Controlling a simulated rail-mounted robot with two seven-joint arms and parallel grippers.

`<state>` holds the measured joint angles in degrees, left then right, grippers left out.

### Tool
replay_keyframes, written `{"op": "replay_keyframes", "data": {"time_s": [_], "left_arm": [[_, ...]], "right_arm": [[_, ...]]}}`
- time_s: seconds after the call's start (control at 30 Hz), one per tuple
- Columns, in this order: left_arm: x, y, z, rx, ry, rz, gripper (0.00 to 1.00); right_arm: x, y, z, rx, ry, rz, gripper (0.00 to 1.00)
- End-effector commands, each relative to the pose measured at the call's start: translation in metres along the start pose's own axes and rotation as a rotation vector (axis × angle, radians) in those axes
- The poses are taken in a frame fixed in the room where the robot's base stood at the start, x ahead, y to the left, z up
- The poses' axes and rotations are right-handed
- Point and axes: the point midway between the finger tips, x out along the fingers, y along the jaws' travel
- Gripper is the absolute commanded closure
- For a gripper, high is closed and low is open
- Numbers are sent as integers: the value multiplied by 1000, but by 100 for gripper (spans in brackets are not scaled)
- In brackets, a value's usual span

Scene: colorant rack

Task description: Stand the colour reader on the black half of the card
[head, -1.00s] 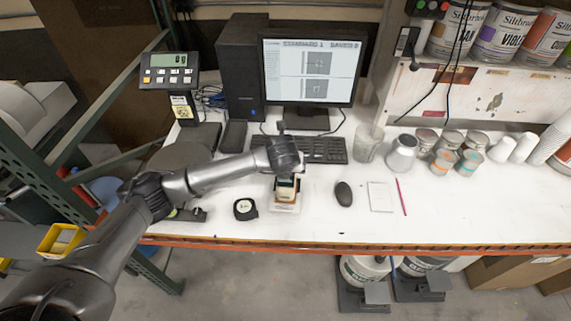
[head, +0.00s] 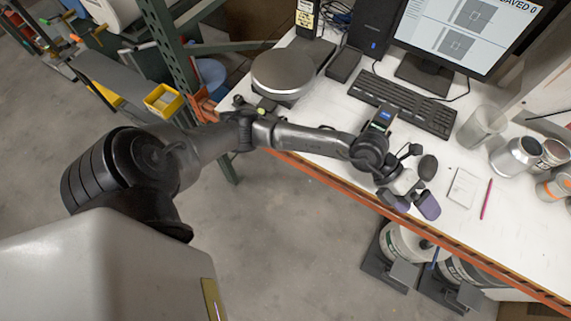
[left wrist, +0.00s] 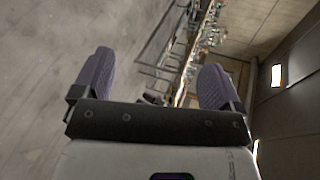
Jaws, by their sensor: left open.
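The colour reader (head: 381,120) is a dark upright device with a lit blue-green screen, on the white bench just in front of the keyboard. My left wrist covers its lower part, and I cannot make out the card or its black half there. My left gripper (head: 412,204) is open and empty, to the right of and nearer than the reader, over the bench's front edge. Its purple fingers also show spread apart in the left wrist view (left wrist: 154,82), with nothing between them. My right gripper is not in view.
A black mouse (head: 428,167) is close beside the left gripper. A notepad (head: 462,188) and a pink pencil (head: 487,199) lie to its right. The keyboard (head: 405,103) and a clear beaker (head: 482,127) are behind. The orange bench edge (head: 335,181) runs below my arm.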

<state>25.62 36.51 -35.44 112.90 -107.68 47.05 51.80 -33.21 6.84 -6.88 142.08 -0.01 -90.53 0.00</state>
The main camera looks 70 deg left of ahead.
Motion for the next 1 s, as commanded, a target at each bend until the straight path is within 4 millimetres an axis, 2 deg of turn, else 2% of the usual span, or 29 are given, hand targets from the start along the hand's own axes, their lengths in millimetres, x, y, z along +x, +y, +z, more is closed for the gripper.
{"op": "replay_keyframes", "data": {"time_s": [0.03, 0.13, 0.23, 0.3, 0.37, 0.43, 0.57, 0.6, 0.67, 0.7, 0.8, 0.9, 1.0], "left_arm": [[3, -20, -16, -61, -7, -168, 9], [-9, -57, -28, -214, -88, -485, 9], [-34, -74, -22, -416, -238, -740, 9], [-55, -68, -14, -583, -377, -869, 9], [-72, -53, -8, -740, -510, -942, 9], [-90, -25, -4, -937, -675, -980, 9], [-114, 48, -21, -1323, -979, -903, 9], [-118, 71, -33, -1439, -1060, -843, 9], [-123, 103, -56, -1605, -1166, -727, 9], [-125, 122, -75, -1706, -1223, -638, 9], [-128, 157, -125, -1923, -1312, -395, 9], [-131, 177, -171, -2081, -1343, -162, 9], [-133, 185, -207, -2182, -1339, 23, 9]], "right_arm": [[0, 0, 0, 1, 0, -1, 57], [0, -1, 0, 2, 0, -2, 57], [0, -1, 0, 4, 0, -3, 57], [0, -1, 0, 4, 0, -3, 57], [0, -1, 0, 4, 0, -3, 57], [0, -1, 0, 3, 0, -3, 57], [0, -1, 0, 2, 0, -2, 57], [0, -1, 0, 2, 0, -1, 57], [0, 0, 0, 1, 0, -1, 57], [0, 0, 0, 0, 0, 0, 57], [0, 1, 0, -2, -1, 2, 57], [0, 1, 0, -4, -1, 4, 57], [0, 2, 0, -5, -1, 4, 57]]}}
